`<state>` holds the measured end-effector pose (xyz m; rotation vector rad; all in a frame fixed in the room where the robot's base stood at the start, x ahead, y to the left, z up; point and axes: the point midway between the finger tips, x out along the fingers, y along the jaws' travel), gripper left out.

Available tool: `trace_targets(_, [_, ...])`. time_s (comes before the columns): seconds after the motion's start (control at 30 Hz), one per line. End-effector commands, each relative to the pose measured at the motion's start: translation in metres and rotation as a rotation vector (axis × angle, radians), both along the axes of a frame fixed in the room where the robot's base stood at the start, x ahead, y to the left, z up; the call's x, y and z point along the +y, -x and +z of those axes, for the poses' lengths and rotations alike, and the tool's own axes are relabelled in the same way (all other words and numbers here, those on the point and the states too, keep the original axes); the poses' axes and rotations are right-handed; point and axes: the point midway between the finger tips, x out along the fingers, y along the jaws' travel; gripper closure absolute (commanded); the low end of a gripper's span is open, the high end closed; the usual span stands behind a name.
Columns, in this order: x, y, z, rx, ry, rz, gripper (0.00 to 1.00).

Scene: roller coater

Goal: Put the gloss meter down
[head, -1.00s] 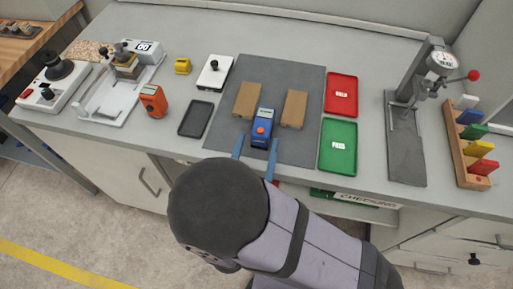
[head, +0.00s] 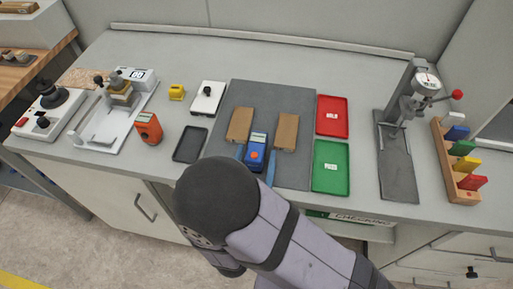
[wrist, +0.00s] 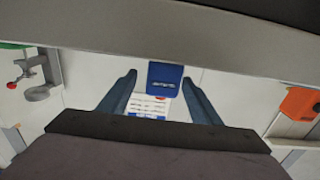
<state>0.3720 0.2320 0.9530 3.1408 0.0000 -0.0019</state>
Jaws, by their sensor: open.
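The gloss meter, taken to be the blue handheld device (head: 257,146) with an orange-red button, is on the dark grey mat (head: 296,172), between and slightly in front of two brown blocks (head: 240,124) (head: 287,131). My gripper (head: 255,157) is open, with its blue fingers on either side of the device's near part. In the wrist view a blue body (wrist: 165,77) shows between and beyond the open fingers, with a printed white label (wrist: 151,105). Whether the fingers touch it cannot be told. My arm hides the near edge of the mat.
A black tray (head: 190,145) and an orange device (head: 148,128) stand left of the mat. Red (head: 332,115) and green (head: 331,168) trays lie to its right. A dial gauge stand (head: 396,160) is farther right. The mat behind the blocks is clear.

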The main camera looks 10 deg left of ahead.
Motion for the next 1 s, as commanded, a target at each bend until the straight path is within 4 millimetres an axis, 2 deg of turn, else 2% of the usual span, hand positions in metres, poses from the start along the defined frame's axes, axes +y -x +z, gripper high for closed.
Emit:
trace_targets(0.17, [0.000, -0.004, 0.000, 0.000, -0.001, 0.000, 0.42])
trace_targets(0.43, [0.000, -0.022, 0.001, -0.001, -0.001, -0.001, 0.42])
trace_targets(0.67, [0.000, -0.026, 0.001, -0.001, -0.001, -0.001, 0.42])
trace_targets(1.0, [0.002, -0.064, 0.002, 0.000, 0.000, -0.003, 0.42])
